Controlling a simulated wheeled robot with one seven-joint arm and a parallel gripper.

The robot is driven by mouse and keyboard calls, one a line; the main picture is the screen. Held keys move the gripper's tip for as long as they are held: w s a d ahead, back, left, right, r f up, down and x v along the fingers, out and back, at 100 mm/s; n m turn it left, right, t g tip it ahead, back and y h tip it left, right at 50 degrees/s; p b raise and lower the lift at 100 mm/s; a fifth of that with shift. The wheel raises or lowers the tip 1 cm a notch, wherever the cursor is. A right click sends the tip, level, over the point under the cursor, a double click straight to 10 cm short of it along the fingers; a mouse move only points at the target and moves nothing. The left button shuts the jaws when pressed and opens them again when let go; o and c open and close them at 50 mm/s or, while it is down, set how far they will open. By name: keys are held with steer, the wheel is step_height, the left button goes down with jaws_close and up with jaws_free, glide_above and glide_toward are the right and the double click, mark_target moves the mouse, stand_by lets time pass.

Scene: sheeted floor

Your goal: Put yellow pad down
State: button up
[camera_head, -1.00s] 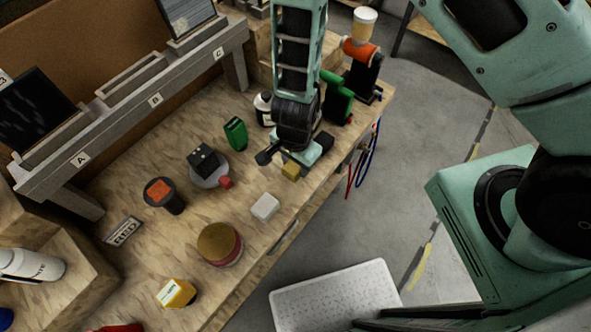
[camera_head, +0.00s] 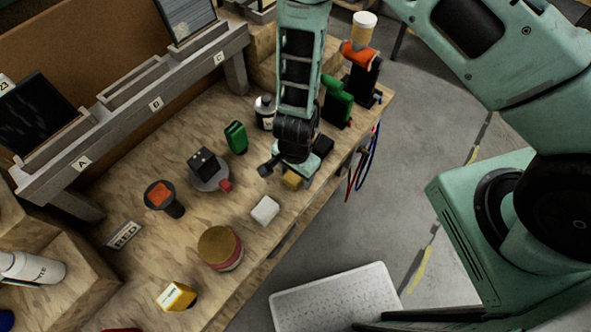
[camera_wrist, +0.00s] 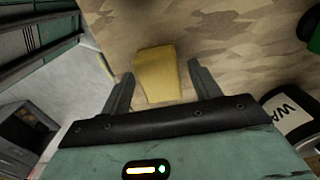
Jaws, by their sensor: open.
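The yellow pad (camera_wrist: 157,75) is a small block on the bench's wooden top. In the wrist view it sits between the two fingers of my gripper (camera_wrist: 160,70), with a gap showing on each side. The fingers are apart and do not grip it. In the head view the yellow pad (camera_head: 291,180) shows just below my gripper (camera_head: 287,172), near the bench's front edge; the wrist partly hides it.
A white block (camera_head: 265,210) lies to the left, with a round tan-topped tin (camera_head: 220,247) beyond it. A red knob (camera_head: 226,186), a green case (camera_head: 236,137) and a white-labelled bottle (camera_head: 264,112) stand near. Bare wood lies between them.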

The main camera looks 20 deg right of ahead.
steer(key=shift+f, duration=0.15)
step_height(320, 180, up, 17)
steer(key=p, duration=0.2)
steer(key=s+a+r+n+g+y, duration=0.1)
steer(key=s+r+n, duration=0.25)
steer(key=r, duration=0.25)
steer(key=s+a+r+n+g+y, duration=0.1)
steer(key=s+a+r+n, duration=0.15)
steer(key=r+n, duration=0.35)
steer(key=s+d+r+n+t+h, duration=0.1)
steer(key=s+d+r+n+t, duration=0.1)
steer(key=s+d+r+n, duration=0.4)
step_height(320, 180, up, 3)
steer(key=s+n, duration=0.1)
steer(key=n, duration=0.2)
steer(key=shift+d, duration=0.4)
step_height(320, 180, down, 12)
steer(key=b, duration=1.2)
